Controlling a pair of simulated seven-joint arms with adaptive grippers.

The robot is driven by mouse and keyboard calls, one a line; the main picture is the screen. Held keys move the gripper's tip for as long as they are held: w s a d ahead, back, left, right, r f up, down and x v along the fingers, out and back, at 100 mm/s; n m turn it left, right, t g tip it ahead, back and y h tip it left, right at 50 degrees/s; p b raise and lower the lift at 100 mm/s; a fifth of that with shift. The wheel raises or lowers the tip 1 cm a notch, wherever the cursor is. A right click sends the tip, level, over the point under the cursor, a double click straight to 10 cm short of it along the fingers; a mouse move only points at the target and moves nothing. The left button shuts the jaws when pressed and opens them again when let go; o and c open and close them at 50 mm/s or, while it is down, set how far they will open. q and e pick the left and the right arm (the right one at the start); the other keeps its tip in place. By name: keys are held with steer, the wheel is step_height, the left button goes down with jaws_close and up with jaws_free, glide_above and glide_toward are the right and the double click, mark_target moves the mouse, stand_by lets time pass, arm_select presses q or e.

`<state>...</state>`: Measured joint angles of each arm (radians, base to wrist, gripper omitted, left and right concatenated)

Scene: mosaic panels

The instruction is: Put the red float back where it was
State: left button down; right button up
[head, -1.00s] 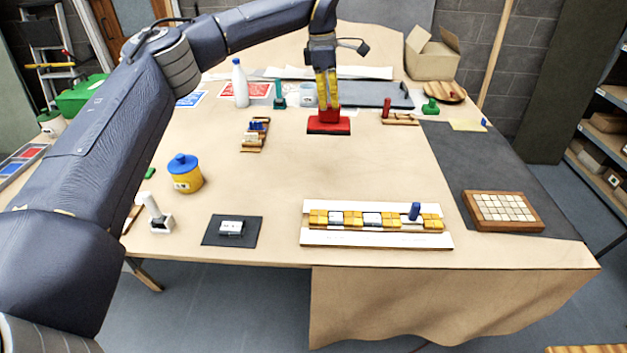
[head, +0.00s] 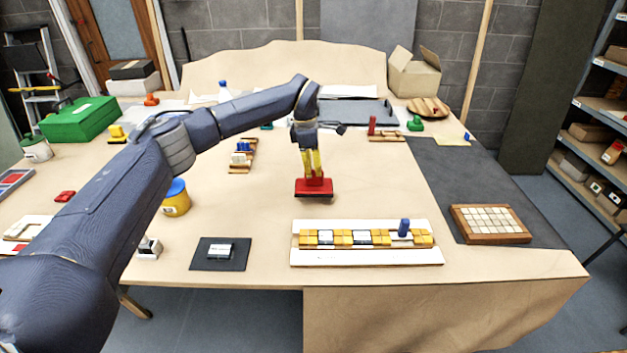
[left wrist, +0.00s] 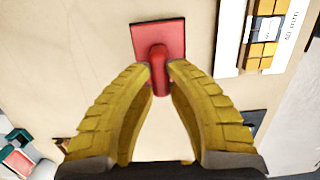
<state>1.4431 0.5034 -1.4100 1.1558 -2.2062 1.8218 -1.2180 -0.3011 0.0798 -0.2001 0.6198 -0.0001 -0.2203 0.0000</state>
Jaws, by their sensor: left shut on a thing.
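The red float (head: 315,190) is a flat red plate with a dark underside and a red handle. My left gripper (head: 313,176) has yellow fingers and comes down on the handle from above, shut on it. In the left wrist view the fingertips (left wrist: 159,66) close on both sides of the handle, and the red plate (left wrist: 172,32) shows beyond them. The float is over the middle of the table, behind the mosaic strip (head: 340,250); I cannot tell whether it touches the table. My right gripper is not in view.
The mosaic strip carries yellow and white tiles and a blue peg (head: 404,227). A dark mat (head: 240,263) lies left of it, a tile tray (head: 457,217) right.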

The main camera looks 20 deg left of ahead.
mark_target(314, 180)
arm_select(q)
steer(key=shift+f, duration=2.2)
steer(key=c, duration=1.4)
jaws_free()
steer(key=shift+f, duration=0.1)
steer(key=shift+o, duration=0.2)
steer(key=r, duration=0.4)
steer(key=a+r, duration=0.1)
steer(key=r, duration=0.7)
steer(key=shift+s+a, duration=0.25)
steer(key=shift+a, duration=0.05)
steer(key=shift+d, duration=0.1)
